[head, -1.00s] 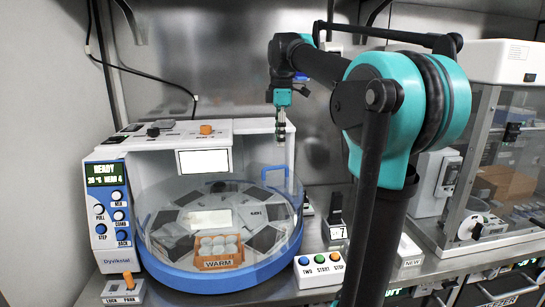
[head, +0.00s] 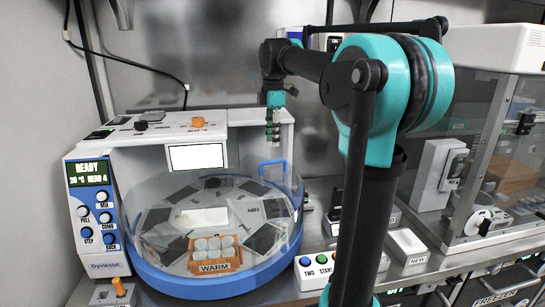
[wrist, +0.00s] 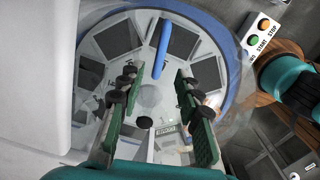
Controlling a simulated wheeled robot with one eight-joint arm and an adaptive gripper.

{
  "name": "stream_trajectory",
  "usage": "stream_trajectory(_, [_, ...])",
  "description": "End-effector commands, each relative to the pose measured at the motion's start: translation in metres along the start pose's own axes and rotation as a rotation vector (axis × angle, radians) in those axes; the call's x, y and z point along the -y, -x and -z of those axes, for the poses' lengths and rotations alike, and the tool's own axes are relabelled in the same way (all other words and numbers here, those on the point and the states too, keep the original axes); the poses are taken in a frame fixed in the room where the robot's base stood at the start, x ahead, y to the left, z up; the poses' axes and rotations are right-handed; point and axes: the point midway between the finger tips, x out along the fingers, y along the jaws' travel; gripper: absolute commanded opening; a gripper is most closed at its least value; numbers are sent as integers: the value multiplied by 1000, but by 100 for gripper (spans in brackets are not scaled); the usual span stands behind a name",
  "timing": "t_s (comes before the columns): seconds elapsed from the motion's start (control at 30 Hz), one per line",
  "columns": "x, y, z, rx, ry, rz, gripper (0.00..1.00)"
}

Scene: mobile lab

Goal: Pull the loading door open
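The loading door (head: 280,190) is a clear curved panel around the front of the white and blue machine. A blue bar handle (head: 273,162) is at its upper right. In the wrist view the handle (wrist: 162,48) is a blue bar beyond the fingertips, lined up roughly with the gap between them. My gripper (head: 273,142) points down just above the handle. In the wrist view my gripper (wrist: 156,78) is open, its green fingers with dark pads well apart and nothing between them. I cannot tell whether the door is fully closed.
Inside the machine is a round carousel with dark plates and an orange WARM rack (head: 215,267). A button box (head: 312,271) stands at the front right and a lock/park switch (head: 118,292) at the front left. A glass-sided cabinet (head: 500,175) is on the right.

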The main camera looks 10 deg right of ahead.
Motion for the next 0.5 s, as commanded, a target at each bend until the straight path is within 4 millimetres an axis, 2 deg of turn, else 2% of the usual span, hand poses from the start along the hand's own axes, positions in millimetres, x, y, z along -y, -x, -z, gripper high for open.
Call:
stream_trajectory(0.2, [0, -41, 0, 0, 0, 0, 34])
stream_trajectory(0.33, [0, -58, 0, 0, 0, 0, 34])
stream_trajectory(0.5, [0, -70, 0, 0, 0, 0, 34])
